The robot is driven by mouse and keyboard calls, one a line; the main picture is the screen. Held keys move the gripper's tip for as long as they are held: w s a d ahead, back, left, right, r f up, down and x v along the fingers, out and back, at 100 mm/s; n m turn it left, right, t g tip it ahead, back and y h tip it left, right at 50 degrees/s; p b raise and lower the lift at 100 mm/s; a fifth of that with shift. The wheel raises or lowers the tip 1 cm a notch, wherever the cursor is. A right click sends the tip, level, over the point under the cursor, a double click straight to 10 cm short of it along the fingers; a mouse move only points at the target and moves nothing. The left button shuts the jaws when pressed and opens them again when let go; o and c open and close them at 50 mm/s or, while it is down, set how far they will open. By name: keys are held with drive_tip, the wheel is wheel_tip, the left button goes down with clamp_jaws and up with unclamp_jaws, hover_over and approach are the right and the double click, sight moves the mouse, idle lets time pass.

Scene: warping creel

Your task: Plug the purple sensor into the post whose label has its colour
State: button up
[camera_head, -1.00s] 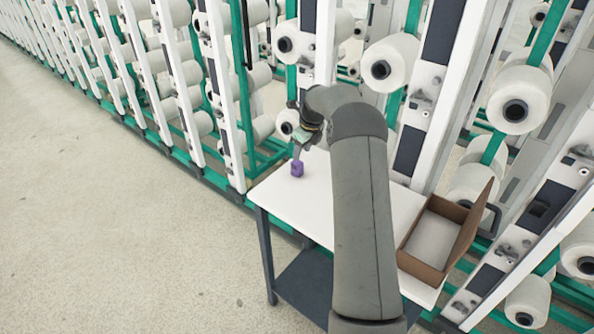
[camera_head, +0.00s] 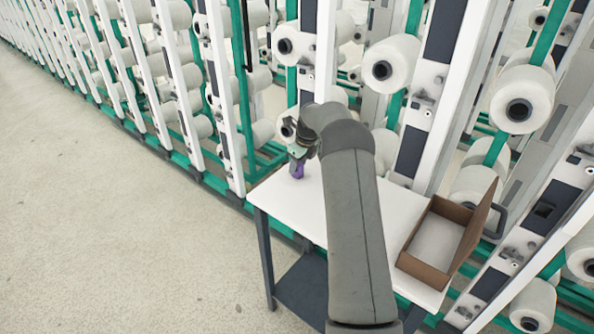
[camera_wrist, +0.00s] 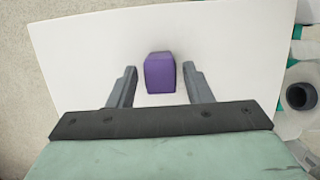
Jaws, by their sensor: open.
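The purple sensor (camera_wrist: 160,73) is a small block on the white table top. In the wrist view it sits between the two open fingers of my gripper (camera_wrist: 160,86), with a gap on each side, slightly nearer the right finger. In the head view the sensor (camera_head: 297,171) is near the table's left end, partly hidden by my gripper (camera_head: 298,163) directly over it. The posts are tall white uprights of the creel, such as the one (camera_head: 223,100) behind the table's left end. I cannot make out a purple label on any post.
The white table (camera_head: 345,218) stands close to the creel. An open cardboard box (camera_head: 422,270) is at its right end. White yarn bobbins (camera_head: 391,62) jut from the green and white frames behind. The floor (camera_head: 110,220) to the left is clear.

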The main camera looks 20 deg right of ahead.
drive_tip(key=c, duration=0.8)
drive_tip(key=shift+w+p+v, duration=0.15)
drive_tip(key=shift+p+v, duration=0.35)
drive_tip(key=shift+v, duration=0.25)
drive_tip(key=shift+w+p+v, duration=0.15)
drive_tip(key=shift+p+v, duration=0.35)
drive_tip(key=shift+v, duration=0.2)
drive_tip(key=shift+c, duration=0.2)
drive_tip(key=shift+a+r, duration=0.15)
drive_tip(key=shift+a, duration=0.05)
drive_tip(key=p+v, duration=0.2)
drive_tip(key=v, duration=0.2)
drive_tip(key=shift+w+a+r+p, duration=0.1)
drive_tip(key=shift+w+a+p, duration=0.1)
drive_tip(key=shift+w+p, duration=0.2)
